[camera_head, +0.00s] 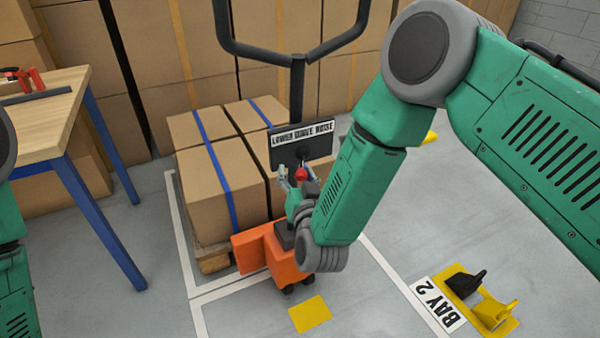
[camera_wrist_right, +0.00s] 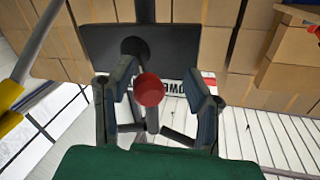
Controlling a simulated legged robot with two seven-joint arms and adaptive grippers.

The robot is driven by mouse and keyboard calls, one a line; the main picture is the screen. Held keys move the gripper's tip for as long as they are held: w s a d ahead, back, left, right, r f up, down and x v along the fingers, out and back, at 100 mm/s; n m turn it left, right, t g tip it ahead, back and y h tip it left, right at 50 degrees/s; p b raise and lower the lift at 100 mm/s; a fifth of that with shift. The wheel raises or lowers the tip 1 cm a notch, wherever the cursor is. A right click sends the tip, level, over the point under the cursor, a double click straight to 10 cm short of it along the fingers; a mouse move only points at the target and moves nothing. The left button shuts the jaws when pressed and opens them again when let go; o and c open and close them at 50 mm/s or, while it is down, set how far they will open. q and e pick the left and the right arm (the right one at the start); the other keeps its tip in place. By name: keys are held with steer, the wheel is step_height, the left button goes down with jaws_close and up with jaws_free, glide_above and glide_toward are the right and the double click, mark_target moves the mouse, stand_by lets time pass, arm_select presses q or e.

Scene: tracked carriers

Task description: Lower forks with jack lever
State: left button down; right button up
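The pallet jack has an orange body (camera_head: 268,252), a dark upright handle (camera_head: 297,95) and a black plate (camera_head: 302,146) labelled with words like LOWER, DRIVE and RAISE. The jack lever (camera_head: 301,174) ends in a red knob in front of this plate. My right gripper (camera_head: 297,181) is at the knob. In the right wrist view the red knob (camera_wrist_right: 149,89) shows between the two spread fingers of my right gripper (camera_wrist_right: 162,92), with gaps to the pads. The forks are hidden under the loaded pallet. My left gripper is out of view; only part of that arm shows.
Cartons (camera_head: 215,190) with blue straps stand on a wooden pallet (camera_head: 213,259) behind the jack. A wooden table (camera_head: 48,118) with blue legs is at the left. Stacked cartons fill the back. Yellow and black wedges (camera_head: 492,309) lie by the BAY 2 sign (camera_head: 437,304).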

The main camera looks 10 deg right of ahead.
steer(key=shift+d, duration=0.55)
steer(key=shift+s, duration=0.45)
steer(key=s, duration=1.1)
steer(key=shift+a, duration=0.45)
